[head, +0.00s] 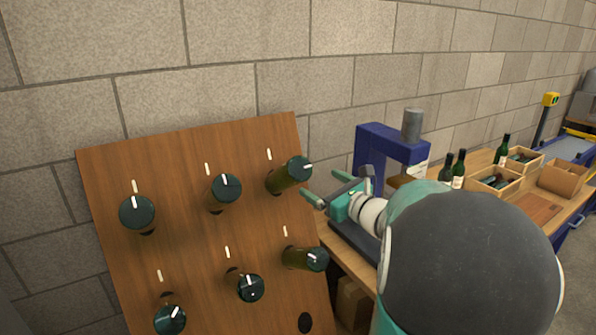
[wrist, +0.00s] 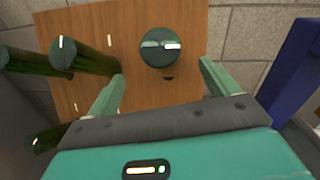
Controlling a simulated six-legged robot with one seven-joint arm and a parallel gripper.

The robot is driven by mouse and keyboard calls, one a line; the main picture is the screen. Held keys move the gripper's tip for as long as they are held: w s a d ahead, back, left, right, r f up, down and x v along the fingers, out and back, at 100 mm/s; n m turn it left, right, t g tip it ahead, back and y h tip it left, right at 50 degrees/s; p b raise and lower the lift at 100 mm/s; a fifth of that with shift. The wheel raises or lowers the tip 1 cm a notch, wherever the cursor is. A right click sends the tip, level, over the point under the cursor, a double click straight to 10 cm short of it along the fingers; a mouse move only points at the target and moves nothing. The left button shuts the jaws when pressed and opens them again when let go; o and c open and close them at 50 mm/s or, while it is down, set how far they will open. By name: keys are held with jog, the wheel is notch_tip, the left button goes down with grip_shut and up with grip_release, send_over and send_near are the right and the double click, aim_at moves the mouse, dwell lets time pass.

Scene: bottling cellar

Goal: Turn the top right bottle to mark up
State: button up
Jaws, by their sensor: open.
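The top right bottle (head: 287,176) sticks out of the wooden riddling board (head: 190,250), dark green with a round end facing outward. The white mark on its end points right, while the white line on the board above it stands upright. In the wrist view the bottle (wrist: 160,48) shows end-on, its mark also toward the right. My gripper (head: 340,188) is open and empty, to the right of the bottle in the head view. In the wrist view its fingers (wrist: 160,72) stand apart on either side, below the bottle's end, and do not appear to touch it.
Neighbouring bottles stick out of the board, including the top middle one (head: 226,187) and the one below (head: 305,259). An empty hole (head: 305,322) is at lower right. A blue press (head: 390,142) stands on the bench behind my arm. Block wall lies behind.

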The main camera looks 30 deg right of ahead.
aim_at(303, 172)
jog(key=w, duration=1)
jog(key=shift+a, duration=0.3)
jog(key=shift+c, duration=0.5)
jog(key=c, duration=0.9)
